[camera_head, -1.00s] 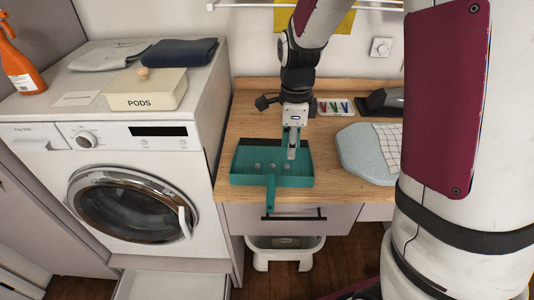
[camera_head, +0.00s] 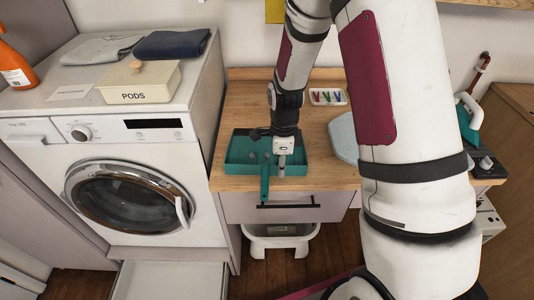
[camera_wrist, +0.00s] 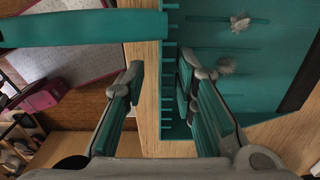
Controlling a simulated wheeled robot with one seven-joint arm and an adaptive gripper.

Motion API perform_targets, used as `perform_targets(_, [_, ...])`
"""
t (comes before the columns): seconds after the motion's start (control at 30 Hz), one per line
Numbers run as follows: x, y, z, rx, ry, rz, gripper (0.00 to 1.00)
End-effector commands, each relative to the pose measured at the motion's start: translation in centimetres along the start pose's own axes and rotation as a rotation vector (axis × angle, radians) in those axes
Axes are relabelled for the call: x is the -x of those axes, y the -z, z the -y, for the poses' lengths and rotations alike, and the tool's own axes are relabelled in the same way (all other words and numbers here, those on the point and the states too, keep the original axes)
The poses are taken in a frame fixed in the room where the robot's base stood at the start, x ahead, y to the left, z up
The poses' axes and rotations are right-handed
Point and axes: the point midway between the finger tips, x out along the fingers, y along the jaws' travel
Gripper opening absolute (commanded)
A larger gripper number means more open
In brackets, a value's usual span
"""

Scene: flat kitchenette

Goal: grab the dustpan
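The teal dustpan (camera_head: 240,152) lies on the wooden counter, its handle (camera_head: 265,184) pointing over the front edge. Small grey dust clumps lie in it, seen in the wrist view. My gripper (camera_head: 282,165) points down at the front rim, right of the handle. In the wrist view my gripper (camera_wrist: 160,72) is open and empty. One finger is over the pan and the other is outside its toothed rim. The handle (camera_wrist: 80,28) shows at the top left, beyond the fingertips. Contact with the rim cannot be told.
A white washing machine (camera_head: 128,200) stands left, with a PODS box (camera_head: 138,88) on top. A tray of coloured pegs (camera_head: 328,97) is at the counter's back. A pale blue board (camera_head: 343,137) lies right, partly behind my arm. A drawer (camera_head: 250,212) is below.

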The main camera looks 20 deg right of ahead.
Motion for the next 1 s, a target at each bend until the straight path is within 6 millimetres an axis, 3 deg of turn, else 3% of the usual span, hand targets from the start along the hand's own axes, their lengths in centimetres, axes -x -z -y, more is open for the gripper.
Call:
perform_targets(0.13, [-1.19,-0.06,-0.03,-0.001,-0.001,0.001,0.26])
perform_targets(0.4, [-1.38,-0.07,0.02,0.0,0.001,0.001,0.26])
perform_targets(0.5, [-1.37,-0.06,0.02,0.0,0.001,0.001,0.03])
perform_targets(0.53, [-1.37,-0.06,0.02,0.0,0.001,0.001,0.0])
perform_targets(1.0, [-1.2,-0.07,0.07,0.0,0.002,0.001,0.0])
